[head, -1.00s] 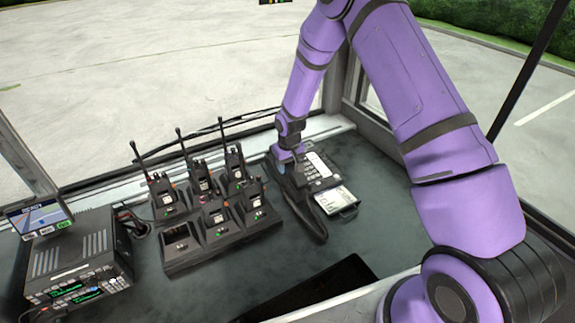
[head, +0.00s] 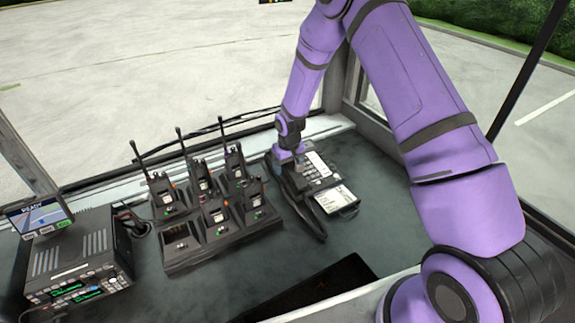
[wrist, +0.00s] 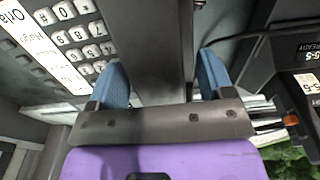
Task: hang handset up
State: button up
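The dark desk phone (head: 318,172) stands at the right of the counter in the head view, with a keypad and a white card. Its keypad also shows at the upper left of the wrist view (wrist: 70,30). The long black handset (head: 305,215) lies along the phone's left side, its near end toward the viewer. My gripper (head: 287,160) points down at the handset's far part. In the wrist view its two blue fingers (wrist: 160,80) stand on either side of the dark handset (wrist: 160,45), which fills the gap. Whether the handset is seated in its cradle is hidden.
A black charger rack (head: 215,240) with several radios (head: 163,190) stands close to the left of the handset. A radio unit (head: 80,260) with a small screen (head: 40,217) is farther left. A window frame borders the counter. Some bare counter lies in front of the phone.

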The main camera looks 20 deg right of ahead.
jog(key=shift+r, duration=0.1)
jog(key=r, duration=0.7)
jog(key=s+r, duration=0.1)
jog(key=r, duration=0.2)
jog(key=shift+d+r, duration=0.1)
jog(key=shift+r, duration=0.25)
jog(key=s+d+r+t, duration=0.1)
jog(key=s+r, duration=0.4)
jog(key=r, duration=0.4)
jog(key=s+d+r+m, duration=0.1)
jog(key=s+d+r, duration=0.1)
jog(key=s+r, duration=0.45)
jog(key=s+d+r+t, duration=0.1)
jog(key=s+r, duration=0.2)
jog(key=r, duration=0.7)
jog(key=s+d+r+t, duration=0.1)
jog(key=s+r, duration=0.3)
jog(key=s, duration=0.7)
jog(key=s+d+r+m+t, duration=0.1)
jog(key=s+r, duration=0.2)
jog(key=s, duration=0.9)
jog(key=shift+s+d+r, duration=0.3)
jog(key=shift+d+r, duration=0.05)
jog(key=shift+r, duration=0.05)
jog(key=shift+c, duration=0.2)
